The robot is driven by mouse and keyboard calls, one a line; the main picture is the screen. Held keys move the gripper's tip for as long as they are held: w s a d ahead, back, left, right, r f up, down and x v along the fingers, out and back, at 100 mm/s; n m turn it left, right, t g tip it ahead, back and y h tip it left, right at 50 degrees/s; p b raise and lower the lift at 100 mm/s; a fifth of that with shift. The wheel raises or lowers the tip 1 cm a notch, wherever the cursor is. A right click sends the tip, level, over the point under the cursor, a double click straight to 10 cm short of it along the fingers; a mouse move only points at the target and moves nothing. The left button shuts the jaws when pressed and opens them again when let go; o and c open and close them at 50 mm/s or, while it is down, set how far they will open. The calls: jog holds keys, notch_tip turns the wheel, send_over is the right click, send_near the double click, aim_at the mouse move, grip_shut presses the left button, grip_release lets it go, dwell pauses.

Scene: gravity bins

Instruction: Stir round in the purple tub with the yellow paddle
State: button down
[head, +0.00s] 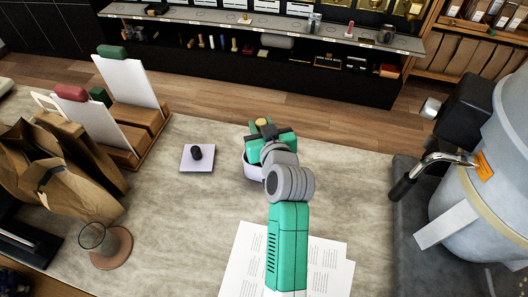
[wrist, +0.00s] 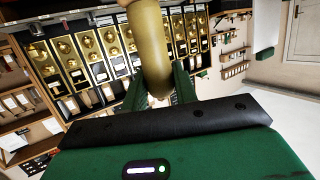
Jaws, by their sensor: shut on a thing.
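The purple tub (head: 250,170) is a pale lilac container on the counter, mostly hidden behind my arm and gripper in the head view. My gripper (head: 264,130) is over the tub. In the wrist view, my gripper (wrist: 165,95) is shut on the yellow paddle (wrist: 150,45), a mustard-coloured rounded handle standing between the green fingers. The handle's end also shows in the head view (head: 262,122). The paddle's lower end and the inside of the tub are hidden, so I cannot tell whether the paddle touches the contents.
Left of the tub is a lilac square with a black knob (head: 197,157). Paper sheets (head: 330,262) lie near my arm. A glass (head: 93,237), paper bags (head: 65,165) and card stands (head: 125,85) are at left. A metal vessel with a tap (head: 440,165) is at right.

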notch_tip(320, 180, up, 9)
jog(key=p, duration=0.6)
jog(key=shift+f, duration=0.2)
